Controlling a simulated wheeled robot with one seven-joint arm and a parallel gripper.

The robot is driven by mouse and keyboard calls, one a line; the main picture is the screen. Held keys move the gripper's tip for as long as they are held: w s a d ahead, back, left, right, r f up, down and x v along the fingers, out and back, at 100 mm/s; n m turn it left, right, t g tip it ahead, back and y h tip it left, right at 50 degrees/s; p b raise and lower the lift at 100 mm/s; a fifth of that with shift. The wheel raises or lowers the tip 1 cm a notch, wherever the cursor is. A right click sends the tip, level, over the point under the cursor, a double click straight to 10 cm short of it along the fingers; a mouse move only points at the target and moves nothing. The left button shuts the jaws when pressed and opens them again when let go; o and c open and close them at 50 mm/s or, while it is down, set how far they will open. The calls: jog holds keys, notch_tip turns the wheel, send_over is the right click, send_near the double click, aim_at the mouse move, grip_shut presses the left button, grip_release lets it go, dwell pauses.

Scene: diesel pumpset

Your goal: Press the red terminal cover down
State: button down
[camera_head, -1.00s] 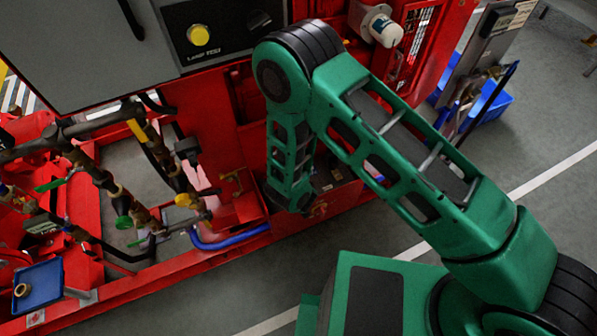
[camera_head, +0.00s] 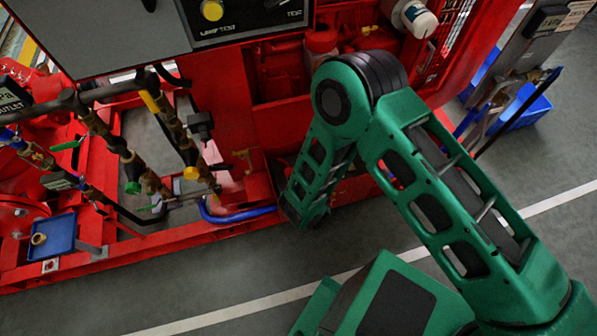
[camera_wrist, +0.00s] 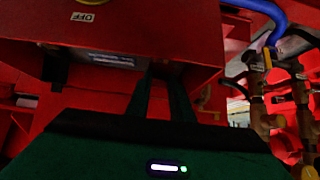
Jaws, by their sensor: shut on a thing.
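My gripper (camera_wrist: 162,88) shows in the wrist view as two dark fingers reaching up from my green wrist. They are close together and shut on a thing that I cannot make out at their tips. Red shows between and around the fingers, but I cannot pick out the red terminal cover's outline. The tips are just below a red box (camera_wrist: 150,25) with an OFF label (camera_wrist: 83,17). A dark unit with a pale label (camera_wrist: 112,60) is left of the fingers. In the head view my green arm reaches down beside the red pumpset frame (camera_head: 225,130), and its end hides the gripper.
Brass valves and pipes (camera_head: 120,145) stand left of my arm, with a blue hose (camera_head: 238,215) low beside it. A grey panel (camera_head: 120,35) is above. A blue bin (camera_head: 525,107) stands at right. The floor in front is clear.

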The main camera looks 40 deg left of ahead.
jog(key=shift+s+d+f, duration=0.15)
jog(key=shift+d+f, duration=0.15)
jog(key=shift+f, duration=0.45)
jog(key=shift+w+a+r, duration=0.15)
jog(key=shift+w+r, duration=0.05)
jog(key=shift+w, duration=0.05)
jog(key=c, duration=1.6)
grip_release()
jog(key=shift+r, duration=0.1)
jog(key=shift+o, duration=0.2)
jog(key=v, duration=1)
jog(key=shift+s+f, duration=0.25)
jog(key=shift+s, duration=0.1)
jog(key=shift+s+d+r, duration=0.2)
jog(key=shift+d+r, duration=0.15)
jog(key=shift+d, duration=0.1)
